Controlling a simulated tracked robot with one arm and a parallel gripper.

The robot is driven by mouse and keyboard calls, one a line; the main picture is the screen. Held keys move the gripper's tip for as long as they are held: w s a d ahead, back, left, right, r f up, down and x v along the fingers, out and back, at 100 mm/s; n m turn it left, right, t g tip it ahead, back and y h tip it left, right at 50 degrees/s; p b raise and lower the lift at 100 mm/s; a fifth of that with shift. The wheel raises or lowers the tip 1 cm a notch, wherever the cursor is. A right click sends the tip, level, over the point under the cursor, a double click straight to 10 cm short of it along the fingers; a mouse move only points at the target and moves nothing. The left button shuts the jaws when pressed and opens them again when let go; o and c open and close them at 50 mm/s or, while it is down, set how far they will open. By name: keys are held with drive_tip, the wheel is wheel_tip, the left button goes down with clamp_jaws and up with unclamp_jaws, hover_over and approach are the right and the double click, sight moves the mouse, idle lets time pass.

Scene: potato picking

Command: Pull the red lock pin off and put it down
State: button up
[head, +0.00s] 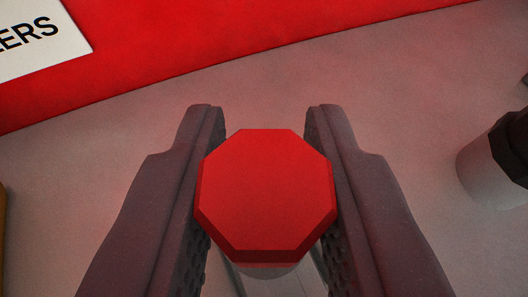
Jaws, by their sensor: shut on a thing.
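The red lock pin (265,193) shows in the middle of the head view as an octagonal red head seen from above. My gripper (265,125) has one dark finger on each side of it, and the fingers are shut on the red head. A pale grey round part (272,271) shows just under the head's near edge. The rest of what lies beneath the head is hidden by it and by the fingers.
A red panel (250,35) with a white label (38,38) ending in "ERS" crosses the top. A light grey cylinder (487,177) with a black faceted cap (513,145) stands at the right. Grey surface (105,165) lies bare at the left. A yellowish edge (2,240) shows far left.

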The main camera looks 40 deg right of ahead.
sight(263, 160)
drive_tip(key=shift+r+p, duration=1.35)
drive_tip(key=shift+r+p, duration=0.25)
drive_tip(key=shift+p, duration=0.05)
drive_tip(key=shift+r, duration=0.1)
drive_tip(key=shift+r+p, duration=1.45)
drive_tip(key=shift+p, duration=0.4)
drive_tip(key=shift+r+p, duration=1.45)
drive_tip(key=shift+p, duration=0.35)
drive_tip(key=shift+r, duration=0.1)
drive_tip(key=shift+r+p, duration=1.4)
drive_tip(key=shift+p, duration=0.35)
